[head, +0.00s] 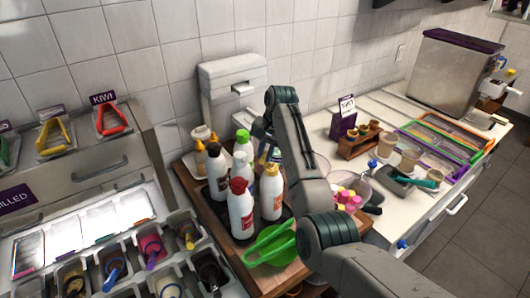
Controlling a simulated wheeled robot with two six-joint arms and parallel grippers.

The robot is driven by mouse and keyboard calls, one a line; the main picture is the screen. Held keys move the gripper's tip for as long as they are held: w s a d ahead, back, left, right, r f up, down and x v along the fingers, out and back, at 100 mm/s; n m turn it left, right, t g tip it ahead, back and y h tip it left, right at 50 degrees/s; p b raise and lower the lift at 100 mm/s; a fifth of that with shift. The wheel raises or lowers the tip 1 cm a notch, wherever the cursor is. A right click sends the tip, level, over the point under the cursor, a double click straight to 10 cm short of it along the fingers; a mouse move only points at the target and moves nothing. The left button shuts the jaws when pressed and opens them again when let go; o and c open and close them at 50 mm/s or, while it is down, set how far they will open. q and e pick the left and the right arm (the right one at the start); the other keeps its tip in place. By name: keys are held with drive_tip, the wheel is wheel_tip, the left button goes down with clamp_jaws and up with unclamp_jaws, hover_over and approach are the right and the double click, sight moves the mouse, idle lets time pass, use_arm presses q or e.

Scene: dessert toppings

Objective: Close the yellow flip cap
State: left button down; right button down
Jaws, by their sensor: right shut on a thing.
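A white bottle (271,197) with a yellow cap (271,169) stands upright on the brown wooden tray (192,187), left of my right forearm. I cannot tell whether its flip lid is open or shut. My right arm reaches in from the lower right and bends at the wrist above the bottles. My right gripper (262,129) points down behind the yellow-capped bottle, beside a white container with a blue label (268,153). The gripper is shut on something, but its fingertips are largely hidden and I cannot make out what. My left gripper is not in view.
A green scoop (270,246) lies at the tray's front. Pink and yellow pieces (346,196) sit right of my forearm. A white dispenser (233,80) stands behind against the tiled wall.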

drive_tip(key=y, duration=0.1)
drive_tip(key=d+t+y, duration=0.1)
drive_tip(key=y, duration=0.1)
drive_tip(key=shift+s+d+f+y, duration=0.2)
drive_tip(key=shift+s+d+y, duration=0.1)
drive_tip(key=shift+d+y, duration=0.1)
drive_tip(key=shift+s+d+f+t+y, duration=0.1)
drive_tip(key=shift+d+f+t+y, duration=0.1)
drive_tip(key=shift+t+y, duration=0.25)
drive_tip(key=shift+s+d+f+t+y, duration=0.1)
drive_tip(key=shift+d+t+y, duration=0.15)
drive_tip(key=shift+y, duration=0.4)
drive_tip(key=c, duration=1.4)
unclamp_jaws()
drive_tip(key=shift+a, duration=0.1)
